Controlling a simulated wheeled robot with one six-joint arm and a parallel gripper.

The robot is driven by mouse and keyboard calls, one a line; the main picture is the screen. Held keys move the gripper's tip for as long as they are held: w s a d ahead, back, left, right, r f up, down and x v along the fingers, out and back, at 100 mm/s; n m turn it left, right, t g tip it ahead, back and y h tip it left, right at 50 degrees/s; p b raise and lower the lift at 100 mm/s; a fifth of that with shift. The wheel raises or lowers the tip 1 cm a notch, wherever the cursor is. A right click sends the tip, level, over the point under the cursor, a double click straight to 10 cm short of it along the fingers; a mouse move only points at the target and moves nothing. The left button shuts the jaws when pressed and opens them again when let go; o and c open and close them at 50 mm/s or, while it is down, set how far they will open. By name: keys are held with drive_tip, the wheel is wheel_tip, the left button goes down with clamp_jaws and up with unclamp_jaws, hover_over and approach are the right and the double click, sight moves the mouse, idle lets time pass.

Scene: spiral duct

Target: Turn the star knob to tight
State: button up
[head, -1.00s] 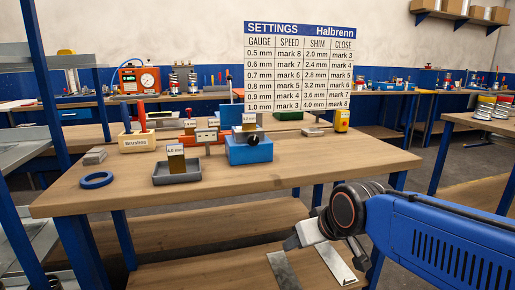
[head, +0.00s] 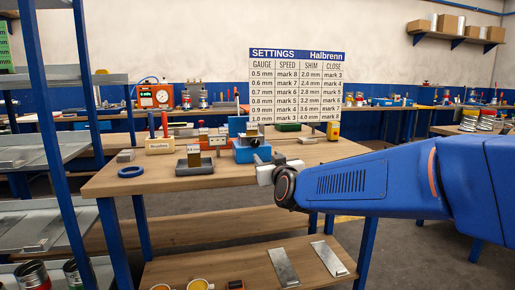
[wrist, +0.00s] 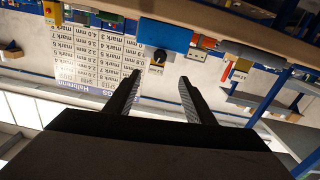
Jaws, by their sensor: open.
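A dark knob (head: 254,142), probably the star knob, sits on the front of a blue block (head: 240,152) on the workbench. In the wrist view, which is upside down, the dark knob (wrist: 159,56) shows below the blue block (wrist: 165,36), between and beyond my fingertips. My gripper (wrist: 159,79) is open and empty, its two dark fingers apart on either side of the knob's line. In the head view my gripper (head: 265,170) is near the bench's front edge, close to the blue block. Knob contact is not seen, and its markings are too small to read.
A settings board (head: 296,86) stands behind the block. A grey tray (head: 195,166) with a gauge card, a blue ring (head: 131,171) and a brushes box (head: 159,146) lie to the left. A yellow item (head: 333,131) stands at the right. The lower shelf holds two metal plates.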

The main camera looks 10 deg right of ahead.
sight(255, 143)
drive_tip(key=w, duration=1.7)
drive_tip(key=c, duration=1.1)
drive_tip(key=shift+o, duration=0.2)
